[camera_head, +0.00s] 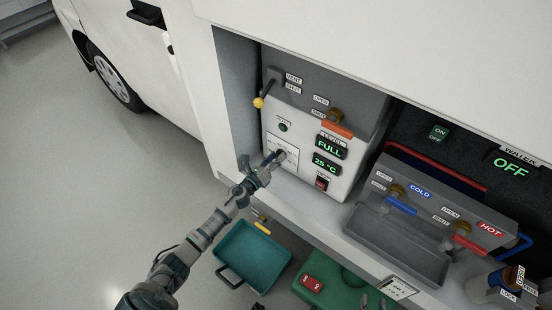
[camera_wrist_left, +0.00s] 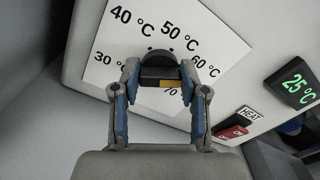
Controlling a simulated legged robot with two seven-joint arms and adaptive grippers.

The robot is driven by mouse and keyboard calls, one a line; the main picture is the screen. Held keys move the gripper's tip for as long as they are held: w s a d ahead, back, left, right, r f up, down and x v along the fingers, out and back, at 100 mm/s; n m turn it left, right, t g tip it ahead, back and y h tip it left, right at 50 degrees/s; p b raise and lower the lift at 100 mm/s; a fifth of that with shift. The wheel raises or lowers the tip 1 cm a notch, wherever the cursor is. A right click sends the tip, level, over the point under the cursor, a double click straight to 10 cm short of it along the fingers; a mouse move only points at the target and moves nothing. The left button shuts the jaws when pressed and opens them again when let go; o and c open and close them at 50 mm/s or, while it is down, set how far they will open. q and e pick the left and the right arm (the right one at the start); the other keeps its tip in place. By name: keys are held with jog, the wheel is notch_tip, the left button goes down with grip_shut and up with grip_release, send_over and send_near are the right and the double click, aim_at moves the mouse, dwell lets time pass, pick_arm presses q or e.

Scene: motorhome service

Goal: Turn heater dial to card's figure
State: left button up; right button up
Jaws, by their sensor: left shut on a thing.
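The heater dial, a dark knob (camera_wrist_left: 158,57), sits on a white plate (camera_wrist_left: 195,28) marked 30, 40, 50 and 60 °C, with a partly hidden 70. My left gripper (camera_head: 264,173) is shut on the dial; its blue-padded fingers (camera_wrist_left: 160,88) flank the knob in the left wrist view. A yellow patch shows between the fingers; where the dial points is unclear. The heater display (camera_head: 326,161) reads 25 °C. A small white card (camera_head: 398,288) lies on the front ledge, its writing too small to read.
The heater panel also has a FULL display (camera_head: 329,147), a red HEAT switch (camera_head: 321,184), a yellow-tipped lever (camera_head: 258,102) and an orange handle (camera_head: 337,129). Right are COLD (camera_head: 402,206) and HOT (camera_head: 470,243) taps. A teal tray (camera_head: 270,250) and green container (camera_head: 335,292) are below.

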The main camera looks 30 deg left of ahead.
pick_arm(q)
jog(key=shift+s+f, duration=0.1)
jog(key=shift+f, duration=0.25)
jog(key=o, duration=1)
jog(key=shift+o, duration=0.7)
jog(key=shift+a+r, duration=0.1)
jog(key=s+a, duration=0.1)
jog(key=s, duration=1)
jog(key=shift+s+a, duration=0.3)
jog(key=shift+a, duration=0.05)
